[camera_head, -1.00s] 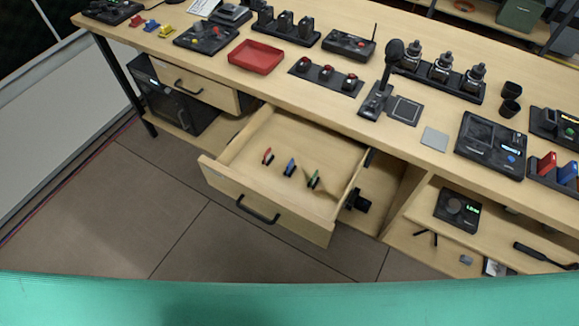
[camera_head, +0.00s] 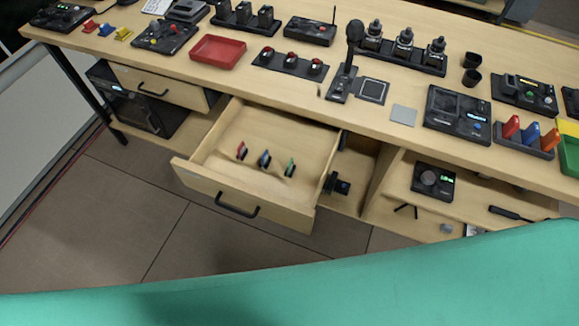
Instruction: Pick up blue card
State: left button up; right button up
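A small blue card (camera_head: 264,159) stands upright in the open drawer (camera_head: 302,213) below the desk. A red card (camera_head: 241,151) is to its left and a green card (camera_head: 290,168) to its right, each apart from it. On the desk at the right, a dark holder (camera_head: 523,151) carries a red, a blue and an orange piece; its blue piece (camera_head: 531,134) is larger in view than the drawer's blue card. Neither of my grippers shows in the head view.
A second drawer (camera_head: 158,86) at the left looks slightly open. Open shelves (camera_head: 450,205) are at the right. A teal surface fills the bottom. The floor before the drawer looks clear.

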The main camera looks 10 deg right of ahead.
aim_at(265, 156)
jog(key=k+j+z, duration=0.2)
jog(key=j+z, duration=0.25)
jog(key=k+j+z, duration=0.25)
jog(key=j+z, duration=0.25)
jog(key=l, duration=0.1)
